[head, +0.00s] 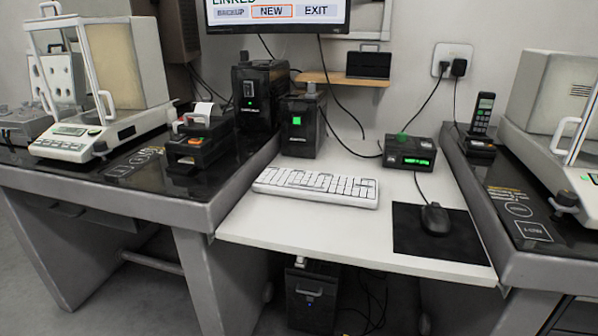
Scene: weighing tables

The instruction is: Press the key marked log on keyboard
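A white keyboard (316,187) lies on the light desk board (262,219) between two dark weighing tables. Its keys are too small in the head view to read, so I cannot tell which one is marked log. Neither of my grippers shows in the head view, and nothing touches the keyboard. A monitor (278,13) at the top edge, cut off by the frame, shows BACKUP, NEW and EXIT, with NEW outlined in orange.
A black mouse (436,218) sits on a dark mat (408,236) right of the keyboard. Behind stand a black box with a green light (303,128) and a green display box (408,154). Balances (92,90) stand on the side tables. The board's front strip is clear.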

